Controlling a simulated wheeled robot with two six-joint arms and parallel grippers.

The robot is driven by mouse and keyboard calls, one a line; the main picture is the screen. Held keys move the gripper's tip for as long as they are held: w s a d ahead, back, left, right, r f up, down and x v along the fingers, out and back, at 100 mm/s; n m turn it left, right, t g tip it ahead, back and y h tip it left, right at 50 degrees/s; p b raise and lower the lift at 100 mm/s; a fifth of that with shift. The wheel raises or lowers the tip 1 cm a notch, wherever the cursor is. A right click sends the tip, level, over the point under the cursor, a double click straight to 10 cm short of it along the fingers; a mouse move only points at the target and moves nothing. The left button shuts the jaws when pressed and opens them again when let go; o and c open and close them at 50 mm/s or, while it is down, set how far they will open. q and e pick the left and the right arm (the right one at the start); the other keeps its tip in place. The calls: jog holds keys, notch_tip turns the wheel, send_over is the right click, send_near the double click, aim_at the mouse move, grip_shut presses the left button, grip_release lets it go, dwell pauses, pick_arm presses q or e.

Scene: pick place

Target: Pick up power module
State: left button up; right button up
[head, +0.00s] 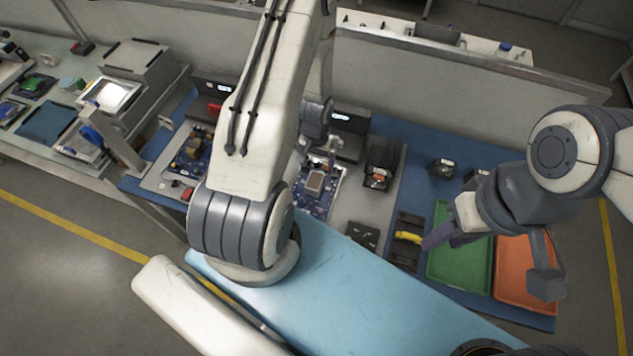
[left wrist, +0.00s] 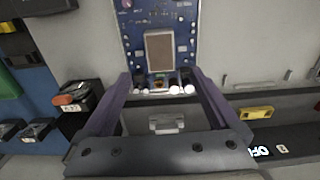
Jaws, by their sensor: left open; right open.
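I cannot tell for sure which part is the power module. A small dark block with a red-orange top and a white label (head: 376,178) stands right of the blue circuit board (head: 316,188); a like block shows at left in the left wrist view (left wrist: 75,97). My left gripper (left wrist: 163,80) is open and empty, its fingertips beside the lower edge of the board (left wrist: 160,20) in that view. In the head view my left arm hides most of that gripper. My right gripper (head: 488,260) is open and empty above the trays.
A green tray (head: 447,262) and an orange tray (head: 510,290) lie on the blue mat at right. A dark holder with a yellow part (head: 408,237) is beside the green tray. Display boxes (head: 349,122) stand behind the boards. Small black parts (head: 441,168) lie farther back.

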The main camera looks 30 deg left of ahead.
aim_at(317, 176)
pick_arm(q)
notch_tip(317, 176, down, 4)
jog(key=shift+r+b, duration=0.2)
jog(key=shift+b, duration=1)
jog(key=f+b, duration=0.2)
jog(key=f, duration=0.1)
jog(key=f+b, duration=0.1)
jog(key=f, duration=0.1)
jog(key=shift+w+a, duration=0.2)
jog(key=shift+w, duration=0.15)
jog(key=shift+r, duration=0.1)
grip_shut()
